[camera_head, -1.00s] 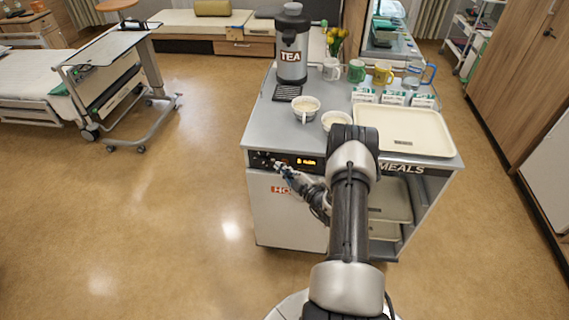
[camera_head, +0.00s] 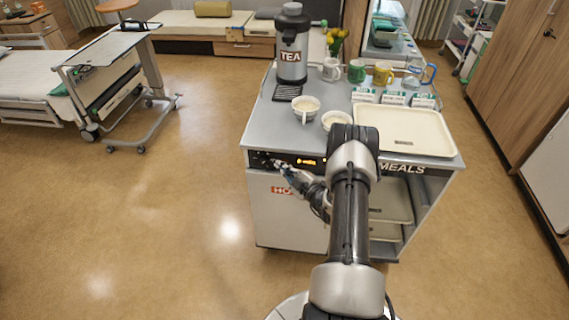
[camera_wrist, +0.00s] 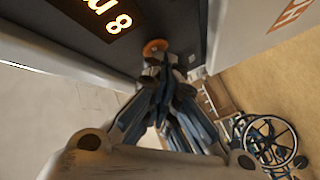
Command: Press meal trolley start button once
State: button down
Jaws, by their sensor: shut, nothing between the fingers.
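The meal trolley (camera_head: 288,222) stands in front of me, with a dark control panel (camera_head: 256,160) along its upper front edge. A lit display (camera_head: 307,162) sits in the panel; the wrist view shows its orange characters (camera_wrist: 108,14). A round orange button (camera_wrist: 155,46) shows beside the display in the wrist view. My gripper (camera_head: 277,164) is at the panel, left of the display, with its fingers shut and empty. In the wrist view the fingertips (camera_wrist: 166,62) overlap the button's lower edge. I cannot tell if they touch it. The head view hides the button behind the gripper.
An overbed table (camera_head: 108,45) and bed stand at the left, wooden cabinets (camera_head: 525,75) at the right. A wheelchair (camera_wrist: 268,140) shows in the wrist view. Floor left of the trolley is clear.

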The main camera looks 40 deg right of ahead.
jog(key=shift+s+a+p, duration=0.3)
jog(key=shift+s+a, duration=0.25)
jog(key=shift+a, duration=0.1)
jog(key=shift+s+a+p, duration=0.9)
jog(key=shift+s+a, duration=0.75)
jog(key=shift+a, duration=0.25)
jog(key=shift+w, duration=0.1)
